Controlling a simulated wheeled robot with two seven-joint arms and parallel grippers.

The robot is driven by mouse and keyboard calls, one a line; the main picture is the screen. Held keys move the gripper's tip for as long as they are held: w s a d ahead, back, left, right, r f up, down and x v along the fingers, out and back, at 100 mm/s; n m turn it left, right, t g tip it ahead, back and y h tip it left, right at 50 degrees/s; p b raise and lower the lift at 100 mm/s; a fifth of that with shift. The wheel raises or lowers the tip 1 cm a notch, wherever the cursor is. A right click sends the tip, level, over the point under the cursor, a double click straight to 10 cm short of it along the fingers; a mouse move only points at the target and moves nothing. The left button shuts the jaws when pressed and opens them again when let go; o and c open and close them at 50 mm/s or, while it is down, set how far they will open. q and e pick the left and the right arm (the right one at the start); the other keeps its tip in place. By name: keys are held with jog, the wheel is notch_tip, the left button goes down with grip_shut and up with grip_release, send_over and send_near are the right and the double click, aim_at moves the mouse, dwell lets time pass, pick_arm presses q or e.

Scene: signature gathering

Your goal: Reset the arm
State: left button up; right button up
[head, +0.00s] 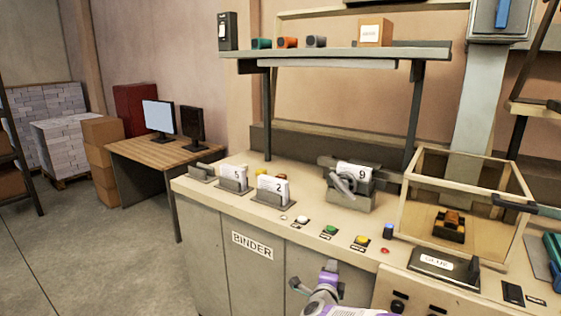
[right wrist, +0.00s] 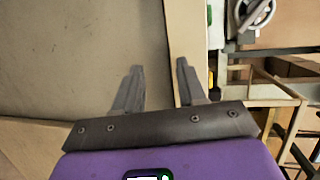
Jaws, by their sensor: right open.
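My right gripper (head: 318,287) is low in the head view, in front of the grey cabinet front of the binder counter (head: 205,190). Its purple wrist comes in from the bottom edge. In the right wrist view, its two dark fingers (right wrist: 158,66) stand apart with nothing between them, so it is open and empty. The pale counter edge (right wrist: 180,35) runs beyond the fingers there. My left gripper is not in the head view.
Open floor (head: 110,255) lies left.

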jog(key=s+a+f+n+g+y+p, duration=0.1)
jog(key=s+f+n+g+y, duration=0.2)
jog(key=f, duration=0.4)
jog(key=s+f+n+g, duration=0.1)
jog(key=s+f+n, duration=0.35)
jog(key=f, duration=0.25)
jog(key=s+a+f+n+g+y+p, duration=0.1)
jog(key=s+f+n+g+y, duration=0.15)
jog(key=s+f, duration=0.4)
jog(key=s+a+f+n+g+y, duration=0.1)
jog(key=s+f+n+g, duration=0.1)
jog(key=s, duration=0.7)
jog(key=s+a+f+n+g+y+p, duration=0.1)
jog(key=s+f+n+g, duration=0.2)
jog(key=s, duration=0.6)
jog(key=s+a+f+n+g+y+p, duration=0.1)
jog(key=s+f+n+g, duration=0.2)
jog(key=s, duration=0.6)
notch_tip(320, 180, down, 2)
jog(key=shift+a+f+n, duration=0.15)
jog(key=shift+f+n, duration=0.1)
jog(key=shift+n, duration=0.35)
jog(key=shift+s, duration=0.1)
